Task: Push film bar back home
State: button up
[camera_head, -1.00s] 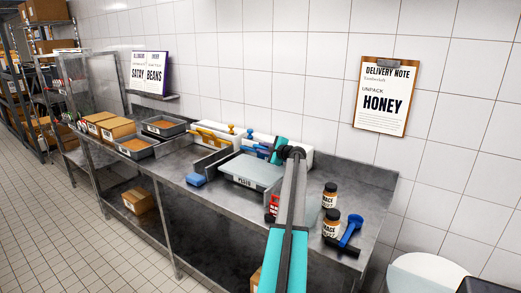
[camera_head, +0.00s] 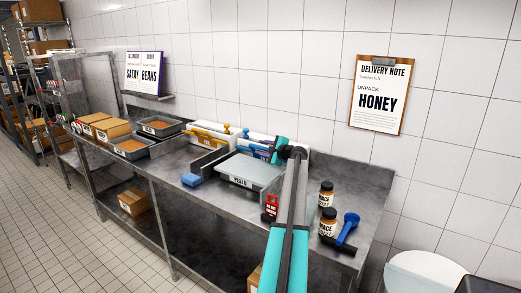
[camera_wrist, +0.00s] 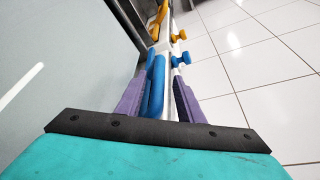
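A blue bar (camera_wrist: 154,88) stands between the purple fingers of my gripper (camera_wrist: 158,100) in the wrist view. The left finger is close to it; contact is unclear. The right finger is apart from it, with a gap and a white strip between. A blue knob (camera_wrist: 181,60) sits just beyond the fingertips. In the head view, my gripper (camera_head: 270,152) is at the white film dispenser with blue parts, behind the pesto tub. My wrist hides part of that dispenser. A second white dispenser (camera_head: 206,127) with a yellow bar (camera_head: 210,138) stands to its left.
The lidded pesto tub (camera_head: 247,173) sits in front of the dispenser. The tiled wall is close behind.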

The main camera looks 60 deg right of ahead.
jog(key=b+v, duration=0.2)
jog(key=v, duration=0.9)
jog(key=shift+s+d+r, duration=0.1)
jog(key=shift+d, duration=0.05)
